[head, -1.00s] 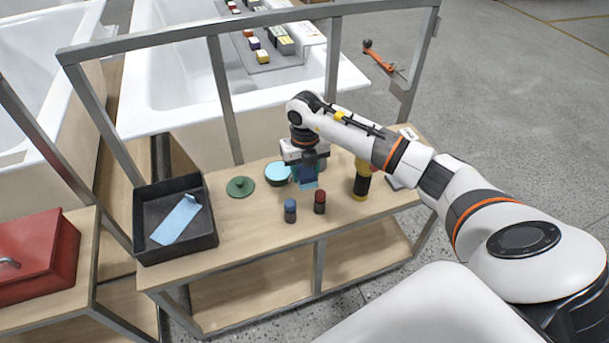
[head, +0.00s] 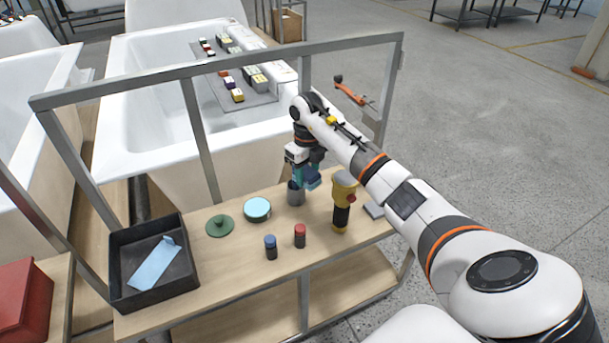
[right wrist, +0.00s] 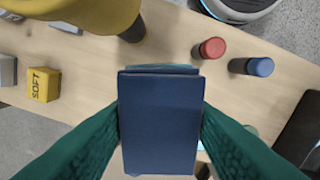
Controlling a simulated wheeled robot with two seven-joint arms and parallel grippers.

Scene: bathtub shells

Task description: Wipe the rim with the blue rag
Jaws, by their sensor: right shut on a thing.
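My right gripper (head: 308,178) is above the wooden bench, over its back part. Its teal fingers are shut on a dark blue rag (right wrist: 160,125), which looks like a thick folded block in the right wrist view. The rag (head: 313,182) also shows small in the head view, apart from the bench top. The white bathtub (head: 150,118) stands behind the bench and the grey metal frame, and its near rim (head: 140,168) shows partly behind that frame. My left gripper is not in view.
The grey frame bar (head: 215,68) crosses between bench and tub. On the bench are a black tray (head: 118,280) with a light blue sheet, a grey cup (head: 296,194), a yellow-black tool (head: 342,205), blue and red small bottles (head: 300,236), a green lid (head: 219,226) and a round tin (head: 257,209).

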